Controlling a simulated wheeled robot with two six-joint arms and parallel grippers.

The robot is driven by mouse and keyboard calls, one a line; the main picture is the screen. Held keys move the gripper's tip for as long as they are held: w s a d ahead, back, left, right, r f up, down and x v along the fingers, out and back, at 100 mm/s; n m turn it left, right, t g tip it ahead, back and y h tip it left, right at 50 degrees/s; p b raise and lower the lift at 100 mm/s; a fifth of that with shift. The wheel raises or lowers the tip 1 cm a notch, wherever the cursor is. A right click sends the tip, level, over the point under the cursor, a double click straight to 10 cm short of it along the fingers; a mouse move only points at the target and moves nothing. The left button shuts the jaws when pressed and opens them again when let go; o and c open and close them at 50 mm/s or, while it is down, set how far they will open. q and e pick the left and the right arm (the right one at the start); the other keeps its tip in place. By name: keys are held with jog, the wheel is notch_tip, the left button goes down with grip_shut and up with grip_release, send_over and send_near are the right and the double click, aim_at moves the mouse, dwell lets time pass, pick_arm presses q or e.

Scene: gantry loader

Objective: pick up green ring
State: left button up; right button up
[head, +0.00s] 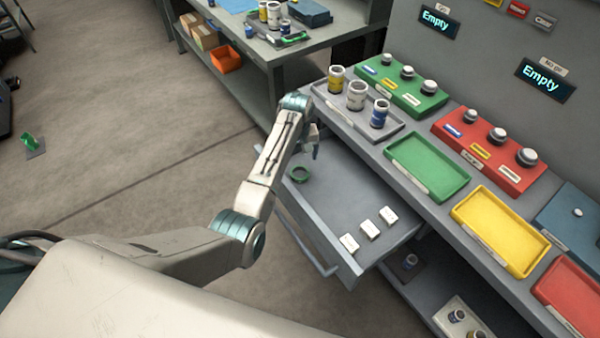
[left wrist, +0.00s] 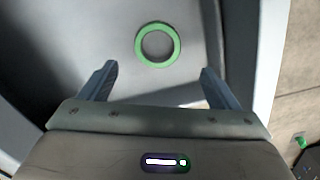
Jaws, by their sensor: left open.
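The green ring (head: 300,174) lies flat in the far left part of the open grey drawer (head: 335,205). In the left wrist view the green ring (left wrist: 158,29) lies on the drawer floor, ahead of the fingers and between their lines. My left gripper (head: 314,143) hangs over the drawer near the ring; in the left wrist view my left gripper (left wrist: 156,72) has its fingers wide apart with nothing between them. It is apart from the ring. My right gripper is not in view.
Several white blocks (head: 369,229) lie in the drawer's near right part. Above it the counter holds a grey tray (head: 390,130) with jars, a green tray (head: 428,166), a yellow tray (head: 500,230) and a red tray (head: 570,292). The drawer wall (left wrist: 238,60) is close to the right finger.

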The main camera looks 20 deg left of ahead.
aim_at(300, 175)
pick_arm(q)
jog(key=shift+f, duration=0.6)
jog(key=f, duration=0.1)
jog(key=f+p, duration=0.1)
jog(key=f, duration=0.2)
jog(key=shift+s+d+f, duration=0.2)
jog(key=shift+s+d, duration=0.05)
jog(key=shift+d, duration=0.15)
jog(key=shift+f, duration=0.3)
jog(key=c, duration=1.2)
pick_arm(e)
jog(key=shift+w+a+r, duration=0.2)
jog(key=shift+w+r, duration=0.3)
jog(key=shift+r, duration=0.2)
pick_arm(q)
jog(key=shift+r, duration=0.2)
jog(key=shift+w+r, duration=0.1)
jog(key=shift+r, duration=0.25)
notch_tip(300, 175, up, 9)
jog(key=shift+r+b, duration=0.1)
jog(key=shift+b, duration=0.35)
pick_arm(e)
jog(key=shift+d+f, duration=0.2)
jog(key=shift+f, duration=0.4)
